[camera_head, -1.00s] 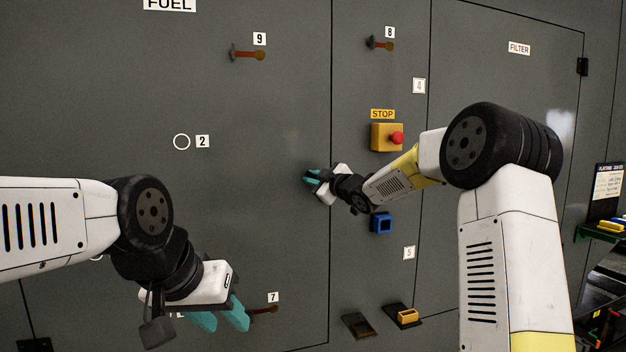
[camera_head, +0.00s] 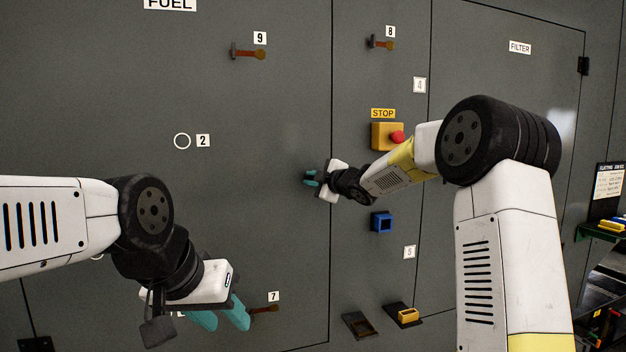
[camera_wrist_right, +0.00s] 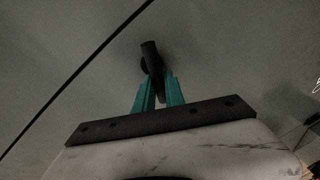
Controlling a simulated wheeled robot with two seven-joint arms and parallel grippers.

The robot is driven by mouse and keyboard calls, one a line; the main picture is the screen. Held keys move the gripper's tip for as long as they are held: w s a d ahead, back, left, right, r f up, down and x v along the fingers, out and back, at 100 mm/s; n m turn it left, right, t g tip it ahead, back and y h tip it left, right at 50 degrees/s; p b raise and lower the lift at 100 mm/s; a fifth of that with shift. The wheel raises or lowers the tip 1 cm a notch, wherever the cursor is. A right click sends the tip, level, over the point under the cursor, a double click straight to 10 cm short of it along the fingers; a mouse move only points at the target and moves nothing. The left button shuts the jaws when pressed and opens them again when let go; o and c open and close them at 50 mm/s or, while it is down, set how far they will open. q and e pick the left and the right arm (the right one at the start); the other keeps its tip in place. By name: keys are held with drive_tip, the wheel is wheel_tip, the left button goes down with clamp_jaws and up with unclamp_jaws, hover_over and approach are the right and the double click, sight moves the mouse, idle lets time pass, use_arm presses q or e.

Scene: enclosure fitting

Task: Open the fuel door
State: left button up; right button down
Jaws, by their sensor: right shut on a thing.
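The grey fuel door (camera_head: 240,210), with a FUEL label (camera_head: 170,4) at its top, fills the left of the head view and looks closed, flush with the panel to its right. My right gripper (camera_head: 310,178) is at the door's right edge. In the right wrist view its teal fingers (camera_wrist_right: 160,90) are shut on a dark handle (camera_wrist_right: 151,58) that stands out from the door. In the head view the gripper hides this handle. My left gripper (camera_head: 220,316) is open at the lower left, its fingers apart, with nothing seen between them.
A yellow box with a red stop button (camera_head: 397,138) and a blue socket (camera_head: 381,222) are right of the seam. A filter door (camera_head: 505,90) is further right.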

drive_tip(key=shift+f+n+h, duration=0.25)
drive_tip(key=shift+n+h, duration=0.35)
drive_tip(key=shift+n, duration=1)
drive_tip(key=shift+f, duration=0.1)
